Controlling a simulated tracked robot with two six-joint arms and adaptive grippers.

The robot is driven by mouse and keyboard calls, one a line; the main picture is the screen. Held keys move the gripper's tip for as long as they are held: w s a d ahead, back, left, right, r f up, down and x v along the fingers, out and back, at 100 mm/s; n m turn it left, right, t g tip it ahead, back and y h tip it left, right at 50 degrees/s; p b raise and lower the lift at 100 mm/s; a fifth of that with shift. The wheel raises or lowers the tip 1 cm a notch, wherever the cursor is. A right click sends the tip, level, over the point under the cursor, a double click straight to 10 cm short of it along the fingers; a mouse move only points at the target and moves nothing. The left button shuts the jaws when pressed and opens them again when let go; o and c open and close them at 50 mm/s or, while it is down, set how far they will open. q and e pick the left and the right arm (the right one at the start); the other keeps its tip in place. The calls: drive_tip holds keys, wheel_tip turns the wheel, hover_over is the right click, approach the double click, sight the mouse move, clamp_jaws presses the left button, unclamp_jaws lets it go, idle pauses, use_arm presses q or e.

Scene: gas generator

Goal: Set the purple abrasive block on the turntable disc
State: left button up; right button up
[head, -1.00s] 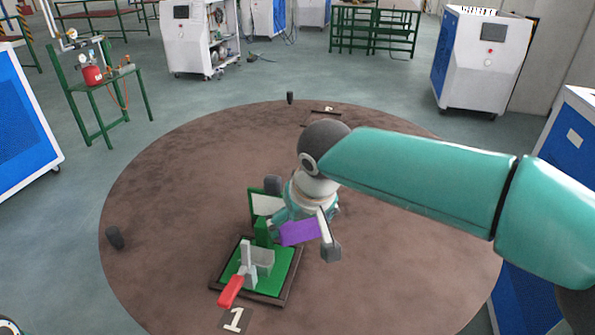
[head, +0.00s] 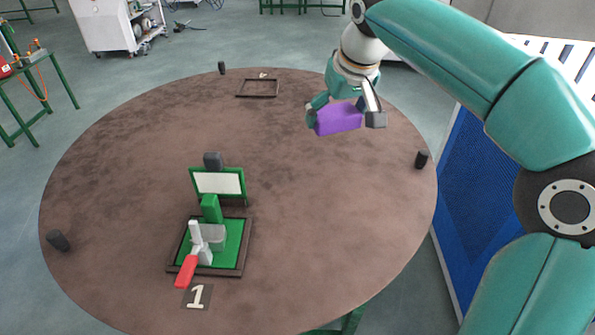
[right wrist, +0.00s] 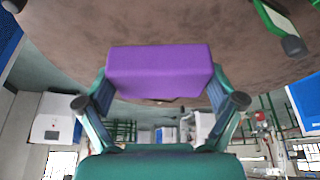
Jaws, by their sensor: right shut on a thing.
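The purple abrasive block (head: 338,119) is between the fingers of my right gripper (head: 343,118), which is shut on it. In the head view the block appears over the right rear part of the brown round turntable disc (head: 310,205); I cannot tell how high above it. In the right wrist view the purple block (right wrist: 160,72) spans between the fingers, with the disc (right wrist: 235,28) behind it. My left gripper is not in view.
A green fixture (head: 238,245) with a red-handled clamp (head: 187,270) stands at the disc's front left, beside a number 1 plate (head: 197,296). An empty dark frame (head: 258,95) lies at the back. Black posts stand near the rim. The disc's middle and right are clear.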

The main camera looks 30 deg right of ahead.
drive_tip(key=b, duration=0.2)
hover_over(326, 193)
drive_tip(key=s, duration=0.1)
wheel_tip(326, 193, down, 15)
drive_tip(key=shift+a+r, duration=0.1)
drive_tip(key=shift+r, duration=0.05)
drive_tip(key=shift+f, duration=2.35)
drive_tip(key=shift+f, duration=0.2)
drive_tip(key=o, duration=0.8)
drive_tip(key=shift+r, duration=0.1)
drive_tip(key=shift+c, duration=0.2)
drive_tip(key=v, duration=1.2)
drive_tip(key=shift+a+r, duration=0.1)
